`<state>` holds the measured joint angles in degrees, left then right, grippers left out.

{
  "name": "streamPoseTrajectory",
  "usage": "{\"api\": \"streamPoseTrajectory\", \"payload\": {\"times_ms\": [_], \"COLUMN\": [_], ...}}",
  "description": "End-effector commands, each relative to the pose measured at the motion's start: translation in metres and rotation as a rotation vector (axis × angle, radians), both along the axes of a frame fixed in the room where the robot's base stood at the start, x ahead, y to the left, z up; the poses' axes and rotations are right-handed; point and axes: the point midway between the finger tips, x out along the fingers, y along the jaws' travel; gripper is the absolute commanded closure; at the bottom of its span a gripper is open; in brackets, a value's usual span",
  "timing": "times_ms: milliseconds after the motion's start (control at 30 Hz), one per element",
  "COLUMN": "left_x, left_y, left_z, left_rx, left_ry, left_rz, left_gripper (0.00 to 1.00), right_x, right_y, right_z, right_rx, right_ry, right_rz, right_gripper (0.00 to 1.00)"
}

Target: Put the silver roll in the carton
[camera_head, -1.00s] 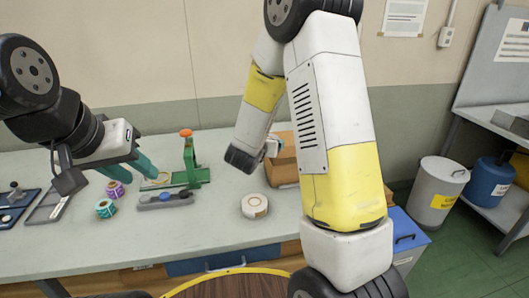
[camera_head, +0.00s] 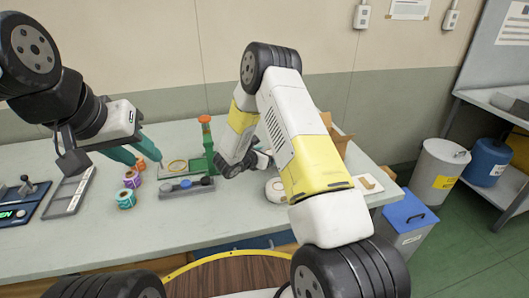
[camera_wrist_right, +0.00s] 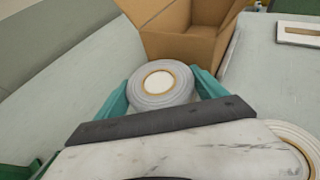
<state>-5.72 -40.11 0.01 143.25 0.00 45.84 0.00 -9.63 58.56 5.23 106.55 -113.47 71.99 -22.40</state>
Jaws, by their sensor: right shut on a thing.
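The silver roll (camera_wrist_right: 148,100), grey with a white core and a tan ring, is held between the teal fingers of my right gripper (camera_wrist_right: 160,88) in the right wrist view. The open carton (camera_wrist_right: 178,46), brown cardboard, stands just beyond the roll there; the roll appears outside it. In the head view the carton (camera_head: 336,136) is mostly hidden behind my right arm, and the silver roll cannot be made out. My left gripper (camera_head: 146,158) is over the left of the table with its teal fingers apart and empty, near small coloured rolls.
A white roll (camera_head: 275,190) lies on the table (camera_head: 225,218), partly behind my right arm. A green stand (camera_head: 206,152), a grey holder (camera_head: 187,189) and small rolls (camera_head: 125,198) are on the left. A pale framed piece (camera_head: 369,184) lies at the right edge. Bins (camera_head: 440,170) stand right.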

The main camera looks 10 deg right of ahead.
Motion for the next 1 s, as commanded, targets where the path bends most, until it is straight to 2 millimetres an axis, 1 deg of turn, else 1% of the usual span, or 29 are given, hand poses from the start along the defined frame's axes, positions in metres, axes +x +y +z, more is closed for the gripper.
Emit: {"api": "streamPoseTrajectory", "payload": {"times_ms": [200, 267, 533, 633, 667, 700, 733, 767, 1000], "left_x": [0.0, 0.0, 0.0, 0.0, 0.0, 0.0, 0.0, 0.0, 0.0], "left_y": [0.0, 0.0, 0.0, 0.0, 0.0, 0.0, 0.0, 0.0, 0.0], "left_z": [0.0, 0.0, 0.0, 0.0, 0.0, 0.0, 0.0, 0.0, 0.0], "left_rx": [0.0, 0.0, 0.0, 0.0, 0.0, 0.0, 0.0, 0.0, 0.0], "left_ry": [0.0, 0.0, 0.0, 0.0, 0.0, 0.0, 0.0, 0.0, 0.0], "left_rz": [0.0, 0.0, 0.0, 0.0, 0.0, 0.0, 0.0, 0.0, 0.0], "left_gripper": [0.64, 0.64, 0.64, 0.64, 0.64, 0.64, 0.64, 0.64, 0.64], "right_x": [-0.001, -0.001, 0.0, 0.0, -0.001, -0.001, -0.001, -0.001, -0.001], "right_y": [-0.001, 0.0, 0.0, 0.0, 0.0, 0.0, 0.0, 0.0, -0.001], "right_z": [-0.029, -0.035, -0.036, -0.039, -0.039, -0.039, -0.039, -0.039, -0.037], "right_rx": [-0.001, 0.0, -0.001, -0.001, 0.0, 0.0, 0.0, 0.0, 0.0], "right_ry": [0.003, 0.002, -0.001, 0.0, 0.0, 0.0, 0.0, 0.0, 0.0], "right_rz": [-0.001, -0.001, 0.0, 0.0, 0.0, 0.0, 0.0, 0.0, 0.0], "right_gripper": [0.69, 0.69, 0.69, 0.69, 0.15, 0.07, 0.02, 0.0, 0.0]}}
